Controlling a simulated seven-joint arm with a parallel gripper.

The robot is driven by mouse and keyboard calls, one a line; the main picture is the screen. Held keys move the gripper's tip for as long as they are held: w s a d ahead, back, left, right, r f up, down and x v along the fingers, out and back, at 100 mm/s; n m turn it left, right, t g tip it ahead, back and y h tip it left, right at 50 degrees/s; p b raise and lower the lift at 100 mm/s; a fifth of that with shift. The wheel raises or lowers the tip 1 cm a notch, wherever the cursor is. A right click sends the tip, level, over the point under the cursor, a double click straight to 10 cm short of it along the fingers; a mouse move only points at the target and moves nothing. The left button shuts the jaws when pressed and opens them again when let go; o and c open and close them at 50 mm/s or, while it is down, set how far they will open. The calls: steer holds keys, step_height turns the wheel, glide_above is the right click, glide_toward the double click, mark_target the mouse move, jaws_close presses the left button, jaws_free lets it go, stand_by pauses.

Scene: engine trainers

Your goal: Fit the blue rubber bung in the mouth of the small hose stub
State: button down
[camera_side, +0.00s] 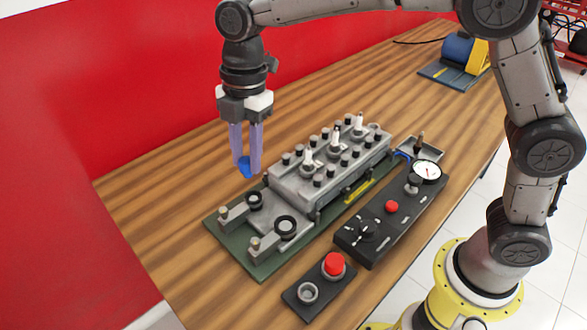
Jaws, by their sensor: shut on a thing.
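The blue bung (244,171) is between the tips of my gripper (247,167), whose two pale violet fingers point down and are shut on it. The bung hangs in the air, apart from the hose stubs. The small hose stub (255,199) has a dark ring-shaped mouth and stands on the green base plate, below and slightly right of the bung in the picture. A larger hose stub (286,227) with a similar dark mouth is nearer the camera. The fingers partly hide the bung.
The grey engine block (330,165) with several black and white posts stands right of the stubs. A black control panel (390,219) with a gauge lies beside it. A dark holder (319,285) bears a red bung-like piece (334,264) and an empty grey ring. Wood at the left is clear.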

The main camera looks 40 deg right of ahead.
steer(key=shift+m, duration=0.5)
steer(key=shift+w+d+f, duration=0.45)
steer(key=shift+w+f, duration=0.1)
steer(key=shift+f, duration=1.1)
steer(key=shift+w+d+f, duration=0.5)
steer(key=shift+w+f, duration=0.1)
steer(key=shift+f, duration=1.05)
steer(key=shift+w+d+f, duration=0.45)
steer(key=shift+w+f, duration=0.1)
steer(key=shift+f, duration=1.1)
steer(key=shift+f, duration=0.95)
steer(key=shift+c, duration=0.6)
jaws_free()
step_height(320, 180, up, 7)
